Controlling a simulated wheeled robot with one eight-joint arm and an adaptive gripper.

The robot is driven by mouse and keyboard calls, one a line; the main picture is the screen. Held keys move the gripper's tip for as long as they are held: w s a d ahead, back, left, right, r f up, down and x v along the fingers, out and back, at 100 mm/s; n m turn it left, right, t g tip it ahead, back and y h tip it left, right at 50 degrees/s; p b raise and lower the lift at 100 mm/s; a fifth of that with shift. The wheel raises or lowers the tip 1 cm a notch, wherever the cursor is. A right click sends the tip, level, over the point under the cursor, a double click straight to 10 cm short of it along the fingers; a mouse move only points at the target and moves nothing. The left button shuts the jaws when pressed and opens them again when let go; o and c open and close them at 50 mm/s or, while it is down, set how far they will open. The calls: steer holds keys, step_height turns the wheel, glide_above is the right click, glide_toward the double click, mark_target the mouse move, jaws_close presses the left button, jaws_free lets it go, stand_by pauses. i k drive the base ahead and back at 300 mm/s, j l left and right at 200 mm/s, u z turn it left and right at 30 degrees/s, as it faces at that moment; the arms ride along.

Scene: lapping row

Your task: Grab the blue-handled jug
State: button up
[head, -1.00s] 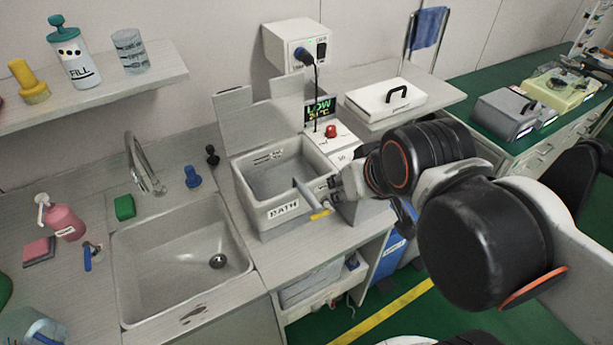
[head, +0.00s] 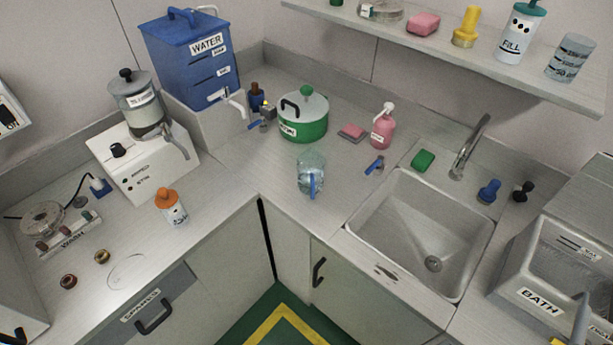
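The jug (head: 310,168) is clear and see-through, with a blue handle (head: 312,185) facing the front of the counter. It stands upright on the corner of the counter, left of the sink and in front of the green pot. Nothing covers it. My gripper is not in the head view now, so I cannot see whether it is open or shut.
A green lidded pot (head: 304,121) stands behind the jug. The sink (head: 420,235) lies to its right, with a pink pump bottle (head: 383,127) behind. A blue water tank (head: 190,60) and an orange-capped bottle (head: 172,208) stand left. Counter around the jug is mostly clear.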

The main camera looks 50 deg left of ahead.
mark_target(309, 183)
steer(key=u, duration=1.95)
steer(key=i+l+z, duration=0.15)
steer(key=z, duration=0.25)
